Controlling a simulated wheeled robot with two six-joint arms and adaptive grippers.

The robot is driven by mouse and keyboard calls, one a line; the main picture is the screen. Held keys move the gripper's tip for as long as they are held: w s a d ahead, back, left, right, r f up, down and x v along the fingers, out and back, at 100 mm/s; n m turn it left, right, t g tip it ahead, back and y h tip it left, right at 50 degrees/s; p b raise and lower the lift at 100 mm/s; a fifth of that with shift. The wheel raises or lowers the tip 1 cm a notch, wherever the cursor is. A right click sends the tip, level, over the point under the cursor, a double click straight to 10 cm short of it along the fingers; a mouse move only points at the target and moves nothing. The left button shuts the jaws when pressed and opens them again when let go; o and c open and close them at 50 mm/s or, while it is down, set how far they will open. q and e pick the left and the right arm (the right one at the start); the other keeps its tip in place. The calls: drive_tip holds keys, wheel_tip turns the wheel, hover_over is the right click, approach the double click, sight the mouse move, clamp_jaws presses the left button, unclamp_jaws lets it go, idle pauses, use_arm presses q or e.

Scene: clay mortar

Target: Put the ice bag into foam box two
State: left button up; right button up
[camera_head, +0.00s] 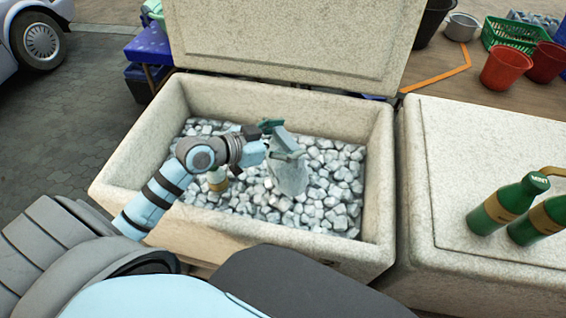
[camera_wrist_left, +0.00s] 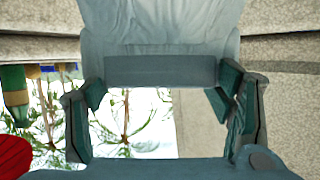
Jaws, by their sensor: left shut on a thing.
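The ice bag (camera_head: 289,176), a pale translucent pouch, hangs from my left gripper (camera_head: 279,137) in the head view. The gripper is shut on its upper end. The bag is over the ice inside an open foam box (camera_head: 140,148); whether it touches the ice is unclear. A partly hidden dark mark shows on the box's front wall, too small to read surely. In the left wrist view the bag (camera_wrist_left: 160,25) fills the top middle, between the fingers of my left gripper (camera_wrist_left: 162,72). My right gripper is out of view.
The raised lid (camera_head: 290,40) stands behind the box. A closed foam box (camera_head: 450,150) at the right carries green bottles (camera_head: 505,205). Red buckets (camera_head: 507,67) and a green basket (camera_head: 512,33) stand behind.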

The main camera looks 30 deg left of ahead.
sight(271, 166)
use_arm(q)
wheel_tip(271, 166, down, 9)
drive_tip(key=shift+w+f+b, duration=0.1)
drive_tip(key=shift+f+b, duration=0.05)
drive_tip(key=shift+b, duration=1)
drive_tip(key=shift+f, duration=0.1)
drive_tip(key=o, duration=1.6)
drive_tip(key=shift+f, duration=0.1)
drive_tip(key=shift+c, duration=0.2)
drive_tip(key=o, duration=0.4)
drive_tip(key=shift+r, duration=0.3)
drive_tip(key=v, duration=0.7)
drive_tip(key=shift+s+a, duration=0.15)
drive_tip(key=shift+s, duration=0.25)
drive_tip(key=shift+w, duration=0.1)
